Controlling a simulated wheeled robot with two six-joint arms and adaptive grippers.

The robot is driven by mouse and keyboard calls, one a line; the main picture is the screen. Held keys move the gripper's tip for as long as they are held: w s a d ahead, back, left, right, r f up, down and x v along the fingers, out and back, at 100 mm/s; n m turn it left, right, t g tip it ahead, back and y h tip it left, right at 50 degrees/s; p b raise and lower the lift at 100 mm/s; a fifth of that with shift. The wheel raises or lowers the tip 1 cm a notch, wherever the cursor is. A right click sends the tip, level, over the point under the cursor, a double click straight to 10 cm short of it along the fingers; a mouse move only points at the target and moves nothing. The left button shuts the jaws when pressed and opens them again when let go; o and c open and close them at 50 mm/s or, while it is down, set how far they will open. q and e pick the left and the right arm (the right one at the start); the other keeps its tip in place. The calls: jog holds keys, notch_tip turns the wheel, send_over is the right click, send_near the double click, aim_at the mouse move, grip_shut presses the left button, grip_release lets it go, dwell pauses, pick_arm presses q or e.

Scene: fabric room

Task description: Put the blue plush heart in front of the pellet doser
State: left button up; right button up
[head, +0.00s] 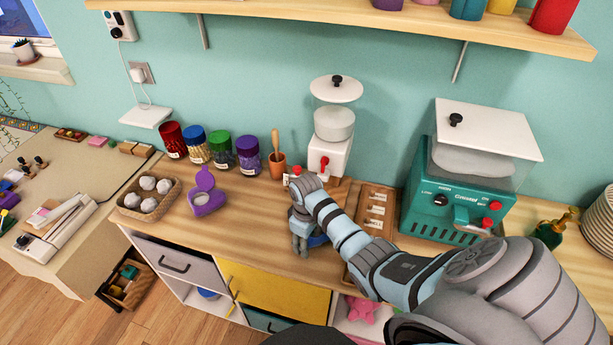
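The pellet doser, which looks to be the white dispenser (328,155) with a clear hopper and red tap, stands against the wall on the wooden counter. My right gripper (300,245) points down at the counter in front of it, slightly left. A small blue patch (319,240) shows right beside the gripper's fingers, low on the counter; it may be the blue plush heart, but my gripper and arm hide most of it. I cannot tell whether the fingers are closed on it. My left gripper is out of view.
A wooden cup (277,168), several lidded jars (221,150), a purple container (206,197) and a basket of white balls (130,211) stand left. Bare counter (252,219) lies between.

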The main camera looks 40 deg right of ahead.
notch_tip(320, 180, up, 12)
jog(key=p, duration=0.2)
dwell(0.4)
jog(key=shift+r, duration=0.1)
